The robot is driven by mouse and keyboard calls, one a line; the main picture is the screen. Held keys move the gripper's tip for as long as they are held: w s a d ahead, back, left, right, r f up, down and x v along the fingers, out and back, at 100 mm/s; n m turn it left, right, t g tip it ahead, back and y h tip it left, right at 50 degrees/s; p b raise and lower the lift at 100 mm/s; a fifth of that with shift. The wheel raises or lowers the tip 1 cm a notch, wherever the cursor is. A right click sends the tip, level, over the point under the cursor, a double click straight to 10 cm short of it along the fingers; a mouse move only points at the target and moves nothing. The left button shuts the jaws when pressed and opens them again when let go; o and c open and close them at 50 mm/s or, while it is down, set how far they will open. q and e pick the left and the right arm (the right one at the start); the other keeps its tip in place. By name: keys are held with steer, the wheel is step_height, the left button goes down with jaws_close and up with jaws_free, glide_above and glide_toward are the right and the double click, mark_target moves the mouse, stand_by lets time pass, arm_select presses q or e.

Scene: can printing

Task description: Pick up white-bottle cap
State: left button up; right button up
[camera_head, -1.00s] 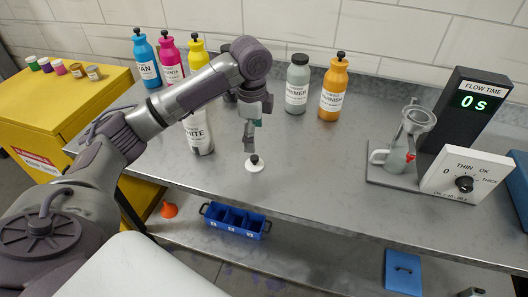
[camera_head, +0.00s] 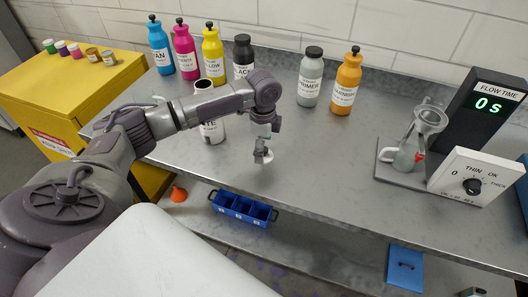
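The white-bottle cap (camera_head: 268,159) is a small white disc on the grey table near its front edge. Its black knob, seen earlier, is now hidden by my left gripper (camera_head: 263,155). The fingers point down and are right at the cap; whether they have closed on the knob is too small to tell. The white bottle (camera_head: 212,131) stands upright behind my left arm, which covers its middle. Its top, with a dark opening, shows above the arm. My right gripper is not in view.
Cyan, magenta, yellow, black, primer (camera_head: 310,78) and varnish (camera_head: 345,82) bottles stand at the back. A flow cup stand (camera_head: 405,175), timer (camera_head: 487,105) and dial box (camera_head: 475,177) are at the right. The table's middle is clear. A blue bin (camera_head: 240,208) sits below.

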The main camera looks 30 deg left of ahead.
arm_select(q)
step_height(320, 180, down, 2)
steer(key=shift+c, duration=0.3)
steer(key=shift+r, duration=0.1)
steer(key=c, duration=0.8)
steer(key=shift+c, duration=0.4)
